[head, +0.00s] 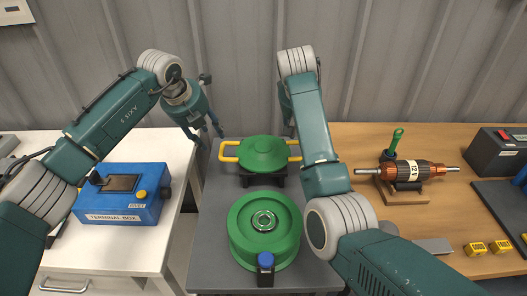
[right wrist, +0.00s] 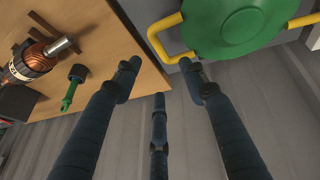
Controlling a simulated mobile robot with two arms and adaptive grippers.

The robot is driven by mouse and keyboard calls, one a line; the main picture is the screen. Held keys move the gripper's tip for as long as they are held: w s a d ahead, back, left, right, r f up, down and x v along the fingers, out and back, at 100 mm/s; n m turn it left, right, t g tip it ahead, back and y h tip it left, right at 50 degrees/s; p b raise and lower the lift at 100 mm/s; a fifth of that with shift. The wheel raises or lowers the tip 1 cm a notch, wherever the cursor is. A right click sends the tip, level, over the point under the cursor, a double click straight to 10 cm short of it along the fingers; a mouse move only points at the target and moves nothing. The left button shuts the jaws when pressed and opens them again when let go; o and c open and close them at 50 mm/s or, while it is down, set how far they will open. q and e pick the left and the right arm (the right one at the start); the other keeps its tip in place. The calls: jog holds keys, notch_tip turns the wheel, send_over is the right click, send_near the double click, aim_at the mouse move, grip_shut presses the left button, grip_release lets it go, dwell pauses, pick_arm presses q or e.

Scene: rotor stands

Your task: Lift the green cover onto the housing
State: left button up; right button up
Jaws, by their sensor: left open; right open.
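The green cover (head: 264,152) is a round lid with a yellow handle on each side. It rests on a black stand at the back of the grey table. The green housing (head: 242,238) stands in front of it, with a metal ring in its middle. My left gripper (head: 206,137) is open and empty, up and left of the cover's left handle. My right gripper is mostly hidden behind its arm in the head view. In the right wrist view my right gripper (right wrist: 158,80) is open and empty, with the cover (right wrist: 240,28) and a yellow handle (right wrist: 163,38) beyond its fingers.
A blue terminal box (head: 122,204) is on the white table at left. A rotor (head: 410,172) on a wooden stand and a green-handled tool (head: 396,140) are on the wooden table at right. A blue-topped black block (head: 265,268) stands at the housing's front.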

pick_arm(q)
jog(key=x, duration=1)
jog(key=shift+w+f, duration=0.1)
jog(key=shift+f, duration=0.05)
pick_arm(e)
jog(key=x, duration=1)
jog(key=shift+f, duration=0.15)
pick_arm(q)
grip_shut()
pick_arm(e)
grip_shut()
